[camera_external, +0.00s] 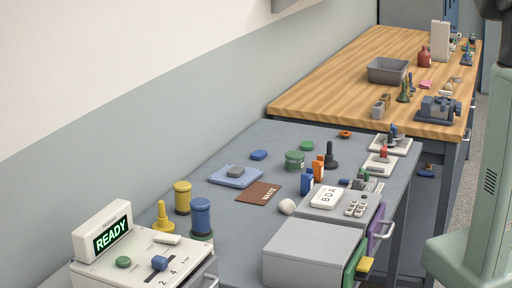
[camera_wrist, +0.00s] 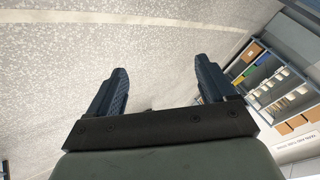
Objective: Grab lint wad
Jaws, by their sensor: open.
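A small off-white ball, which looks like the lint wad (camera_external: 287,207), lies on the grey table in the external view. It sits just left of a grey raised panel and apart from the brown mat marked WASTE (camera_external: 252,196). My gripper (camera_wrist: 161,66) shows in the wrist view with its two dark blue fingers spread wide and nothing between them. It faces speckled floor, far from the wad, and the wad does not show there. In the external view only part of my arm shows at the right edge, without the gripper.
Yellow (camera_external: 182,198) and blue (camera_external: 201,216) bobbins stand left of the mat. A grey box (camera_external: 312,252) stands in front of the wad. The grey panel (camera_external: 318,213) with a white BDA card is close on its right. A blue tray (camera_external: 228,181) lies behind the mat.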

